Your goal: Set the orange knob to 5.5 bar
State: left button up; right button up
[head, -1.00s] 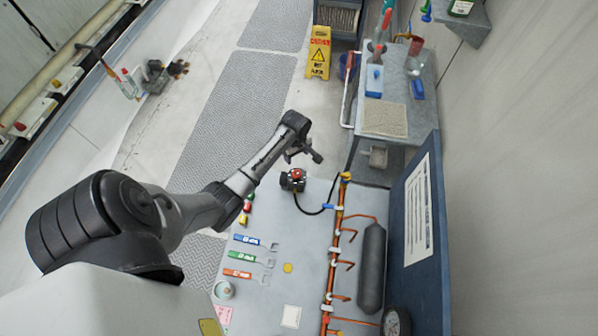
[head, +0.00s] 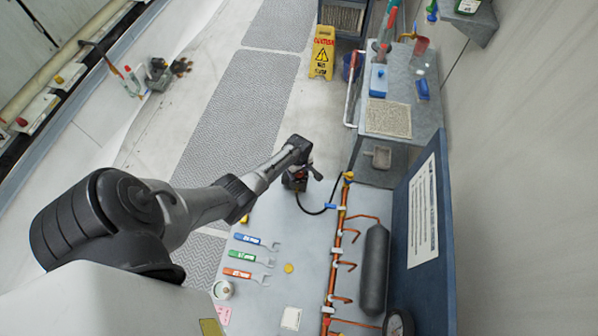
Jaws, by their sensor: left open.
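A small dark device (head: 294,183) stands at the far left corner of the grey worktop, with a black hose curving from it to the copper pipe. Its red-orange top is now mostly hidden by my left gripper, so I cannot read any setting or tell surely whether it is the orange knob. My left gripper (head: 308,171) is open, right above or at the device; I cannot tell whether it touches. A yellow-orange fitting (head: 348,176) tops the copper pipe. My right gripper is not in view.
The copper pipe manifold (head: 335,250) runs along the worktop (head: 270,215), beside a dark cylinder (head: 374,270) and a round gauge (head: 398,325). Several wrenches (head: 250,257) lie at the left. A blue board (head: 430,260) borders the right side. A yellow floor sign (head: 321,55) stands beyond.

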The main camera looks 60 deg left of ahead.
pick_arm(q)
jog(key=shift+f, duration=0.2)
jog(key=c, duration=0.9)
